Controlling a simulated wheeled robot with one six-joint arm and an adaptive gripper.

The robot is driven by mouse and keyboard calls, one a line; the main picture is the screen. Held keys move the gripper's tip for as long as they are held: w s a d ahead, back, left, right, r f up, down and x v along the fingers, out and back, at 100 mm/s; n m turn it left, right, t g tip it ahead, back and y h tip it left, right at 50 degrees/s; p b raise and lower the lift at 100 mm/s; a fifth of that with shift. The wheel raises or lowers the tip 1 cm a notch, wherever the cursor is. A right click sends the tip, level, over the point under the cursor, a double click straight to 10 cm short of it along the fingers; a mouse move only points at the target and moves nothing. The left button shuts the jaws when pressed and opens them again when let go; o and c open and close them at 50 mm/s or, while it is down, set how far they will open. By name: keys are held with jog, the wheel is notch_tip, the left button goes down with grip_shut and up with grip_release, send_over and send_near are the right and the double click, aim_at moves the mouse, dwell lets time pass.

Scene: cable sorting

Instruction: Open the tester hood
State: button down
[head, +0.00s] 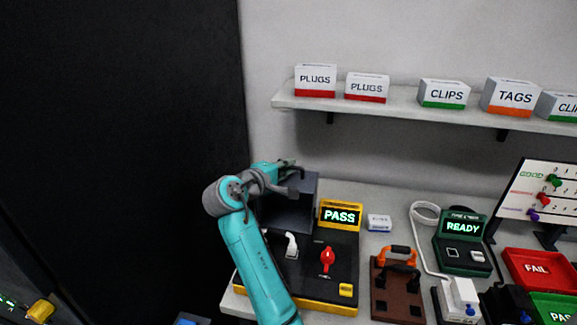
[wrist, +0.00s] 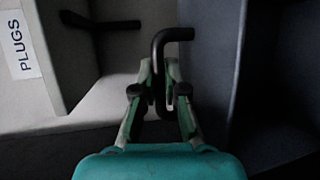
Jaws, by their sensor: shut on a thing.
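The tester (head: 310,285) is a black and yellow unit with a green PASS display (head: 341,215). Its dark grey hood (head: 290,212) stands raised at the back left of the tester, and a white fitting (head: 291,246) shows uncovered in front of it. My gripper (head: 293,176) is at the hood's top edge. In the wrist view my gripper (wrist: 160,92) is shut on a black bent handle (wrist: 158,50), with a finger on each side. The hood's dark panel (wrist: 213,50) shows beside it. The handle's attachment is partly hidden.
A red lever (head: 327,258) stands on the tester. A shelf (head: 400,103) with labelled boxes is above and behind. A brown fixture with an orange handle (head: 399,251) and a READY unit (head: 463,240) stand to the right. A PLUGS label (wrist: 20,45) shows in the wrist view.

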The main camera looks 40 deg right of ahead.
jog(key=shift+s+a+r+t+h, duration=0.2)
jog(key=shift+s+a+t+h, duration=0.1)
jog(key=shift+s+a+h, duration=0.45)
jog(key=shift+w, duration=0.1)
jog(key=c, duration=1.5)
grip_release()
jog(key=shift+a, duration=0.15)
jog(key=v, duration=1.1)
jog(key=shift+a+r, duration=0.2)
jog(key=shift+a, duration=0.15)
